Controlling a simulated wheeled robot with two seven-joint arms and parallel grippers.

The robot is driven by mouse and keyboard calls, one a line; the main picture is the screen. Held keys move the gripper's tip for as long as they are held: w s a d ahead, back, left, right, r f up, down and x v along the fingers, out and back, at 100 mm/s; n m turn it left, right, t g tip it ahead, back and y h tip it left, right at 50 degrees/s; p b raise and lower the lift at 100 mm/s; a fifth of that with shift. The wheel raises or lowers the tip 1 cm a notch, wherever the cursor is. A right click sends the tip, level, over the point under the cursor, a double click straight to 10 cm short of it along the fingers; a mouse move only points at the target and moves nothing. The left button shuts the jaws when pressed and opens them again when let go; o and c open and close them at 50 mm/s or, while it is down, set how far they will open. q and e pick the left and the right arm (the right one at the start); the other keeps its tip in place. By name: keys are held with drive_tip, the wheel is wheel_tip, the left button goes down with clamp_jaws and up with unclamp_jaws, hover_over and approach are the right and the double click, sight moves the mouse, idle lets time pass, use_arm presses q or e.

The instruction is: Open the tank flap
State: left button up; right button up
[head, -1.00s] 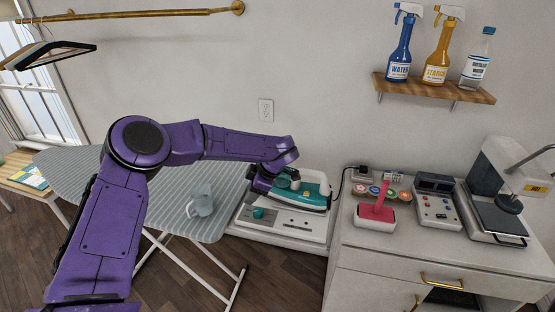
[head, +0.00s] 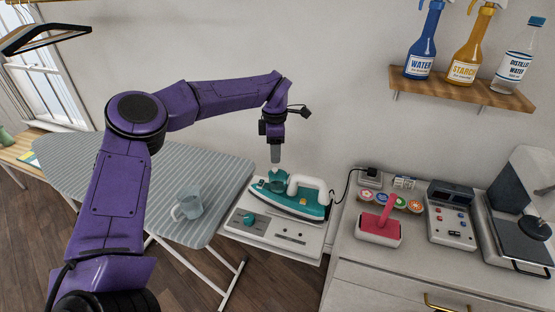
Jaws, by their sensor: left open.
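The teal iron (head: 302,205) with a white handle sits on its white station (head: 270,235), at the right end of the ironing board. A teal part (head: 276,182) sticks up at the iron's left, front end; it may be the tank flap, but it is too small to tell how far it stands open. My left gripper (head: 276,160) points down just above this part, with a small gap seeming to lie between them. It is open and holds nothing that I can see. My right gripper is out of view.
A clear measuring cup (head: 187,204) stands on the striped ironing board (head: 105,180). A pink-and-white device (head: 378,228) and a grey control box (head: 450,215) stand on the cabinet at right. Bottles line a wall shelf (head: 455,88). The iron's black cord (head: 345,185) runs to the right.

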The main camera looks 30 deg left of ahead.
sight(275, 169)
use_arm(q)
drive_tip(key=f, duration=0.2)
drive_tip(key=f+p, duration=0.1)
drive_tip(key=f, duration=0.3)
drive_tip(key=shift+w+a+p, duration=0.25)
drive_tip(key=shift+a+p, duration=0.05)
drive_tip(key=shift+a, duration=0.05)
drive_tip(key=shift+d+f, duration=0.1)
drive_tip(key=shift+s+d, duration=0.1)
drive_tip(key=shift+s, duration=0.05)
clamp_jaws()
